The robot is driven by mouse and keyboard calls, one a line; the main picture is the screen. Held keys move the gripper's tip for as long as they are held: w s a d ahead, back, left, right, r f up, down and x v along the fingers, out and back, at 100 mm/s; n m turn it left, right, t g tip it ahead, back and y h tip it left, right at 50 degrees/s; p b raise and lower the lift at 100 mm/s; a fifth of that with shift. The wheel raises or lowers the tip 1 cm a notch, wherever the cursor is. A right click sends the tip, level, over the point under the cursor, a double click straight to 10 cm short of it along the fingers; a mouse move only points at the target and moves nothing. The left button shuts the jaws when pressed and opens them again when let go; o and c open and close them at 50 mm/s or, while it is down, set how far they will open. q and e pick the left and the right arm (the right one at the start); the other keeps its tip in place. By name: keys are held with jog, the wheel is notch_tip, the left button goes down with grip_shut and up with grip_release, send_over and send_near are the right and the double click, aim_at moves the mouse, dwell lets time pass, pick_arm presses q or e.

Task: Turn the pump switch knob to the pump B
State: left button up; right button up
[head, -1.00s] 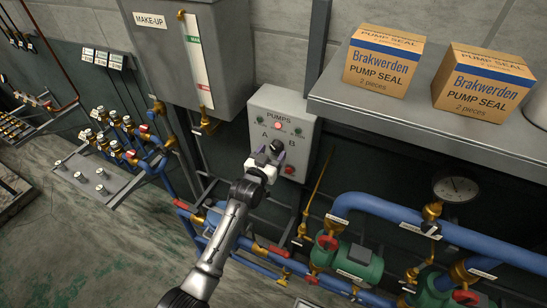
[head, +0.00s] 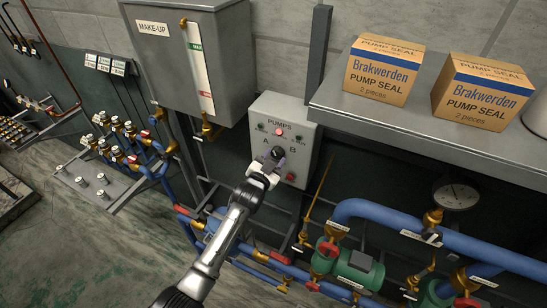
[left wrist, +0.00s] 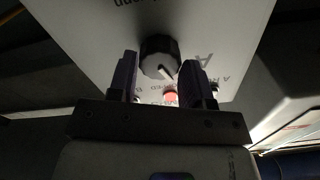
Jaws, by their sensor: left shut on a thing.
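The grey pump panel (head: 304,135) hangs on the wall, marked PUMPS with A at left and B at right. Its dark round switch knob (head: 278,152) sits below the letters. My left gripper (head: 269,162) is at the panel, shut on the knob. In the left wrist view the knob (left wrist: 158,52) shows between the two dark fingers (left wrist: 158,78), and the panel letters appear upside down. The knob's white pointer line slants down and right there, towards the red lamp and the A side. My right gripper is not in view.
A red lamp (head: 280,131) sits above the knob and a red button (head: 290,177) below it. A grey make-up tank (head: 165,60) hangs at left. A shelf (head: 350,115) with boxes juts out at right. Blue pipes (head: 375,210) run below.

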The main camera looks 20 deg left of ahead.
pick_arm(q)
jog(key=shift+r, duration=0.1)
jog(key=shift+m, duration=0.5)
jog(key=m, duration=0.3)
jog(key=shift+p, duration=0.3)
jog(key=shift+m, duration=0.4)
jog(key=m, duration=0.3)
jog(key=shift+m, duration=0.7)
